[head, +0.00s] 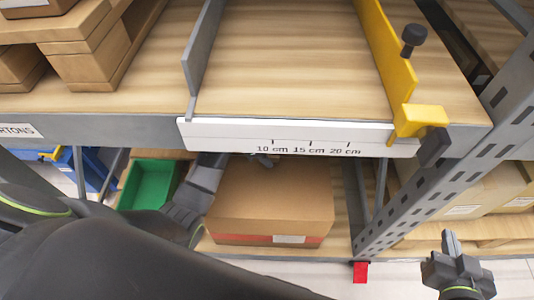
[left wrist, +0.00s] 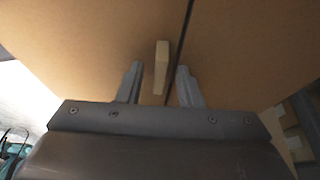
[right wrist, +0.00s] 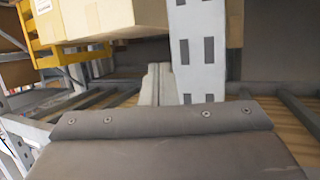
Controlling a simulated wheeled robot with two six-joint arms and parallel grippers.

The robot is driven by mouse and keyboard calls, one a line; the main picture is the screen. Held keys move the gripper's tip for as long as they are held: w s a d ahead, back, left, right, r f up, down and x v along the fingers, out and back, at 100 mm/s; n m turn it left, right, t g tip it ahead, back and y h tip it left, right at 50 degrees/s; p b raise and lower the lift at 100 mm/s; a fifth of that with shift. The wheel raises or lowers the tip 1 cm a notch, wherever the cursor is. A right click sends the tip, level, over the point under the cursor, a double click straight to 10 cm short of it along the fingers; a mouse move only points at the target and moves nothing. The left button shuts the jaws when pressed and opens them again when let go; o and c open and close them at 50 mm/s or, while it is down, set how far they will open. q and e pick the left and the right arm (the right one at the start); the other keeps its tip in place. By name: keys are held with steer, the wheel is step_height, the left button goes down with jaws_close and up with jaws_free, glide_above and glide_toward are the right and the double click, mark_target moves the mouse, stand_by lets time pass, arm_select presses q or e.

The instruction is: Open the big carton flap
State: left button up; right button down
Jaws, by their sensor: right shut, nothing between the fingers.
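The big carton (head: 270,200) is a brown box with a red stripe and white label, on the lower shelf under the ruler board. In the left wrist view the carton (left wrist: 80,35) fills most of the picture, with a dark seam between its flaps and a small tan tab (left wrist: 161,68) beside the seam. My left gripper (left wrist: 158,85) is open, one finger on each side of the tab with gaps between; whether it touches the carton is unclear. My right gripper (head: 450,242) is shut and empty, right of the rack post.
The white ruler board (head: 300,138) and upper shelf edge overhang the carton. A yellow stop (head: 395,60) is above right. A green bin (head: 150,184) stands left of the carton. The perforated post (head: 440,140) separates it from other cartons (head: 475,195) at right.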

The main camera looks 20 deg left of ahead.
arm_select(q)
jaws_close()
stand_by(0.4)
